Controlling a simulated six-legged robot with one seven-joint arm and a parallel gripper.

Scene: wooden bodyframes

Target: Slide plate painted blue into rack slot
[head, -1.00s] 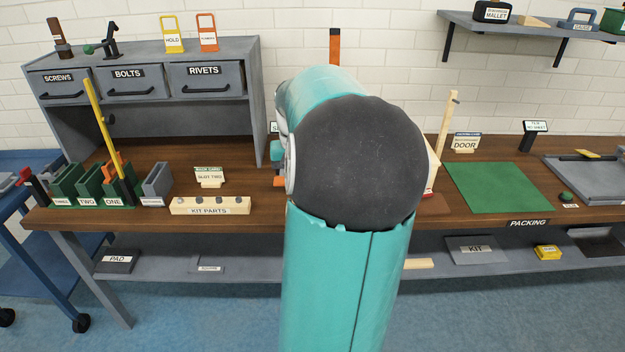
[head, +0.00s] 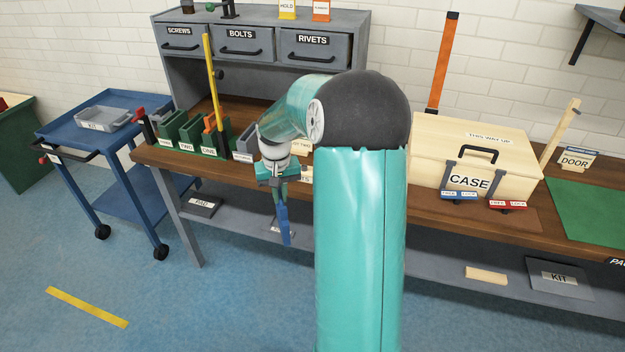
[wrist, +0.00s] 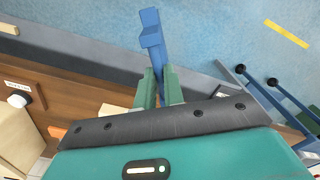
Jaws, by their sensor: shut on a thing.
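A blue plate (head: 283,222) hangs below my gripper (head: 277,180) in front of the bench's front edge, and its narrow edge shows. In the wrist view the blue plate (wrist: 152,38) extends out from between the two green fingers of my gripper (wrist: 159,88), which is shut on it. The green rack (head: 188,132) stands at the left end of the bench, up and left of my gripper. Its slots carry number labels, with ONE at the right. An orange piece (head: 209,123) stands in the rack near slot ONE.
A yellow upright bar (head: 209,80) rises at the rack. A grey bin (head: 244,143) stands right of it. A drawer cabinet (head: 262,45) is behind. A wooden case (head: 470,150) stands to the right. A blue cart (head: 90,120) is at the left, with open floor in front.

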